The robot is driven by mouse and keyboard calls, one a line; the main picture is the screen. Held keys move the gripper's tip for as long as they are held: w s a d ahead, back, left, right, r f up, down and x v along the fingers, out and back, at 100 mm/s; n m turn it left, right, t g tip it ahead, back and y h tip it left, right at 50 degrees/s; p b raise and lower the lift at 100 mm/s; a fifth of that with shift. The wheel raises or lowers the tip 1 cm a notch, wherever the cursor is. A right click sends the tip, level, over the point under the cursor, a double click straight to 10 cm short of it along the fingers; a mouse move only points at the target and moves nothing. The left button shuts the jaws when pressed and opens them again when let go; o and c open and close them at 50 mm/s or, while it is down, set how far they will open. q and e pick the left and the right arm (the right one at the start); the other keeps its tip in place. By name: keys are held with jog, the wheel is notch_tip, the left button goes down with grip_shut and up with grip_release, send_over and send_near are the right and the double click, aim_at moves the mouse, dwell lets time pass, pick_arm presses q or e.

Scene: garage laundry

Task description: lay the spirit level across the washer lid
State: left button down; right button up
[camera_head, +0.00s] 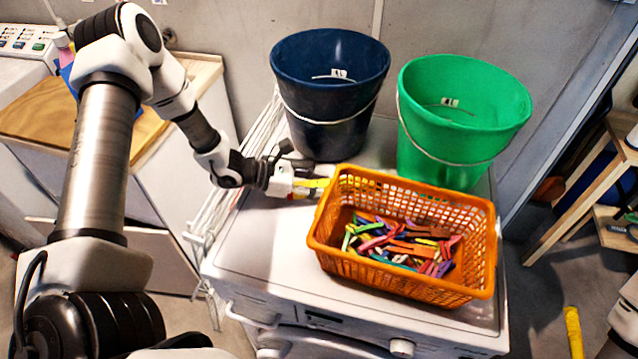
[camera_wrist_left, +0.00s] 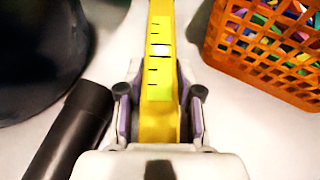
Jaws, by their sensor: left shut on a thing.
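A yellow spirit level (camera_wrist_left: 161,90) with a pale green vial window lies lengthwise between the fingers of my left gripper (camera_wrist_left: 158,118) in the left wrist view. The fingers are shut on it. In the head view my left gripper (camera_head: 300,186) is low over the left side of the white washer lid (camera_head: 268,240). The level (camera_head: 314,184) points right toward the orange basket, and its far part is hidden there. I cannot tell whether the level touches the lid. My right gripper is out of view.
An orange basket (camera_head: 400,283) of coloured clothespins stands on the lid. A dark blue bucket (camera_head: 325,90) and a green bucket (camera_head: 460,125) stand behind. A black cylinder (camera_wrist_left: 72,130) lies left of the gripper. The lid's front left is clear.

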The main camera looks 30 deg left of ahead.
pick_arm(q)
jog(key=shift+s+f, duration=0.1)
jog(key=c, duration=0.9)
grip_release()
jog(key=shift+o, duration=0.7)
